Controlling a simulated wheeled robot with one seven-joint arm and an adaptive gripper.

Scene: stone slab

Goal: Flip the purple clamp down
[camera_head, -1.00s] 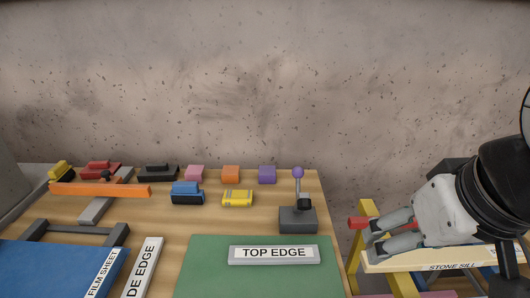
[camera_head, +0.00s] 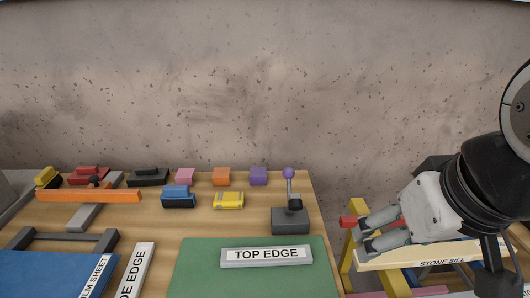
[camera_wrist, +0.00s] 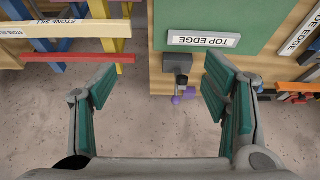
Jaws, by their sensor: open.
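The purple clamp is a grey base block (camera_head: 290,221) with an upright grey lever topped by a purple ball (camera_head: 289,173). It stands at the right back corner of the wooden table, and its lever points up. In the wrist view the purple knob (camera_wrist: 177,99) shows between my fingers, nearer the right one, below the clamp's grey base (camera_wrist: 177,63). My gripper (camera_head: 372,233) is open and empty, off the table's right edge, to the right of the clamp and apart from it.
A green mat (camera_head: 200,262) with a TOP EDGE bar (camera_head: 266,256) lies in front of the clamp. Small coloured blocks, including a purple one (camera_head: 258,176), line the back. A yellow trestle (camera_head: 352,262) with a STONE SILL board (camera_head: 430,256) stands right, under my gripper.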

